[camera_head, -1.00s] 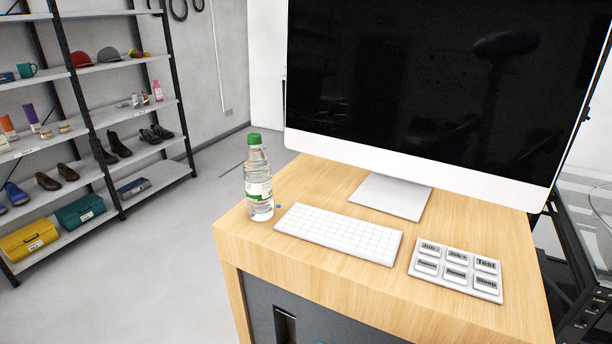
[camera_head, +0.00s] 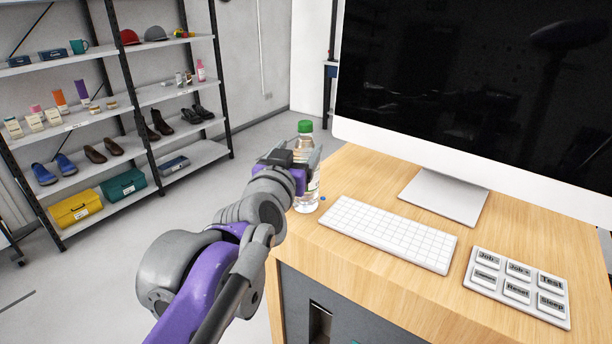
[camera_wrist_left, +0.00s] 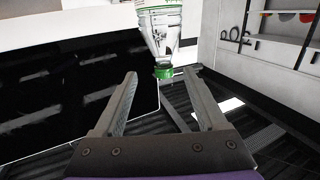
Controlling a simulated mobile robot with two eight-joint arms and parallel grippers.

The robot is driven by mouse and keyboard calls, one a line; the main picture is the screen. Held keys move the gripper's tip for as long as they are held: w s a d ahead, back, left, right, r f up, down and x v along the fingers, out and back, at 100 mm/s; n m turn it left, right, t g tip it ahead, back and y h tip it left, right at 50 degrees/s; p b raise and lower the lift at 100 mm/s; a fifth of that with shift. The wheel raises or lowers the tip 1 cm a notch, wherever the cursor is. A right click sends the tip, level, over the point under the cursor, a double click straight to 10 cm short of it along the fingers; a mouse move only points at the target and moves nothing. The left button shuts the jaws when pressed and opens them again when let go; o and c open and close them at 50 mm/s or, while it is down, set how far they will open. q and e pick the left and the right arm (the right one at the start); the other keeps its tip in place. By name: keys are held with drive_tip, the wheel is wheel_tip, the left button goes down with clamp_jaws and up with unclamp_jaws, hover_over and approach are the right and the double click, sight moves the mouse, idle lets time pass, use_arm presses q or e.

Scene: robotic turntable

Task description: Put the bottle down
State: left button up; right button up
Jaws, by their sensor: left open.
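A clear plastic bottle (camera_head: 313,190) with a green cap (camera_head: 305,127) stands upright on the left corner of the wooden desk (camera_head: 350,262). My left gripper (camera_head: 297,163) is level with the bottle's upper part, on its near side, and hides much of it. In the left wrist view the picture is upside down; the bottle (camera_wrist_left: 161,35) shows at the top, between and just past the open fingertips (camera_wrist_left: 161,74). I cannot tell whether a finger touches it. My right gripper is not in view.
A white keyboard (camera_head: 388,233) lies right of the bottle, with a button panel (camera_head: 518,287) further right. A large monitor (camera_head: 470,90) stands behind them. A shelf rack (camera_head: 140,153) with shoes and boxes is at the far left. The floor between is clear.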

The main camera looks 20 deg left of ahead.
sight(304, 129)
use_arm(q)
drive_tip(key=shift+w+a+r+y, duration=0.2)
drive_tip(key=shift+w+r+y, duration=0.1)
drive_tip(key=shift+w+r, duration=0.5)
drive_tip(key=w+p, duration=0.1)
drive_tip(key=w, duration=0.2)
drive_tip(key=shift+w+a, duration=0.1)
drive_tip(key=shift+w, duration=0.3)
drive_tip(key=shift+w+f, duration=0.15)
drive_tip(key=shift+w, duration=0.15)
drive_tip(key=shift+w+p, duration=0.3)
drive_tip(key=shift+w, duration=0.35)
drive_tip(key=w, duration=0.4)
drive_tip(key=shift+a+f+p, duration=0.1)
drive_tip(key=shift+a+p, duration=0.05)
drive_tip(key=shift+p, duration=0.25)
drive_tip(key=shift+s, duration=0.25)
drive_tip(key=shift+c, duration=0.7)
clamp_jaws()
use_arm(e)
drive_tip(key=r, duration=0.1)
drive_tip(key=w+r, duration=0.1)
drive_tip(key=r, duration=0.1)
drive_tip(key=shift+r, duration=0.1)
